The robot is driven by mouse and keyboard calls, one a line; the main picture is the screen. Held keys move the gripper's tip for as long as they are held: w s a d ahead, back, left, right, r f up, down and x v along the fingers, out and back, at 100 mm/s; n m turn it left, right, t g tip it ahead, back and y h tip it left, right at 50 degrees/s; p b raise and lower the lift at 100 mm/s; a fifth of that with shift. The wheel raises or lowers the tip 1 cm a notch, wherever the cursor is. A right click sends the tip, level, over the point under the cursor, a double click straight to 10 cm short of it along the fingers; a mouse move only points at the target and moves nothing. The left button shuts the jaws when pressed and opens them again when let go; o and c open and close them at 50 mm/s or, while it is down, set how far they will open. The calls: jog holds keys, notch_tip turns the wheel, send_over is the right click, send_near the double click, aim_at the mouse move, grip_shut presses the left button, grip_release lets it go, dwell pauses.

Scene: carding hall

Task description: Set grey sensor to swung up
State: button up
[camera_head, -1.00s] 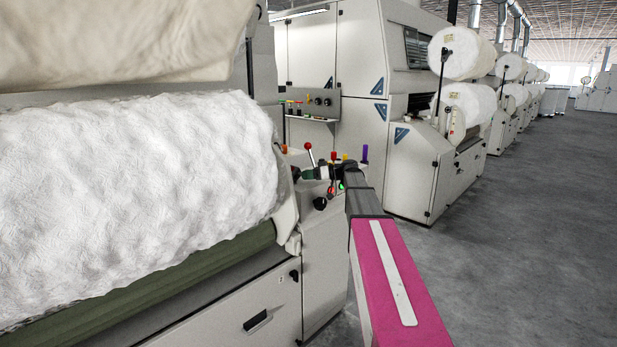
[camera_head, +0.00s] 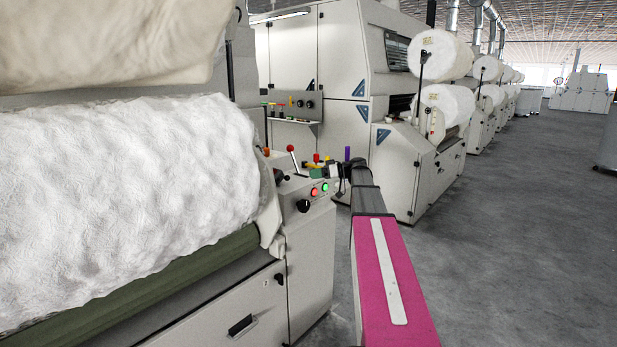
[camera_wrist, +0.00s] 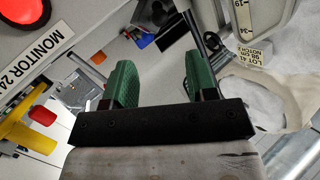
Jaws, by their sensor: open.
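My gripper (camera_head: 322,172) is above the top of the control panel at the near machine's right end, and its green fingers partly show there. In the wrist view, the fingers of my gripper (camera_wrist: 162,72) stand apart with nothing held between them. A grey metallic block (camera_wrist: 82,92) lies to the left of the left finger, apart from it. It may be the grey sensor, but I cannot tell for sure, nor how it is swung. I cannot pick the sensor out in the head view.
The panel carries a red-knobbed lever (camera_head: 292,158), a red light (camera_head: 314,191), a green light (camera_head: 325,187) and a black knob (camera_head: 303,206). A yellow part (camera_wrist: 30,133) and a dark rod (camera_wrist: 198,32) are near the fingers. Open floor (camera_head: 520,220) is on the right.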

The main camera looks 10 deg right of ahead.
jog(key=shift+d, duration=0.1)
notch_tip(320, 180, up, 2)
jog(key=s+a+n+t+h, duration=0.1)
jog(key=s+a+t+h, duration=0.1)
jog(key=s+h, duration=0.15)
jog(key=shift+h, duration=0.25)
jog(key=x, duration=0.7)
jog(key=w+r+x, duration=0.1)
jog(key=x, duration=0.3)
jog(key=shift+f, duration=0.1)
jog(key=c, duration=0.9)
jog(key=shift+w, duration=0.1)
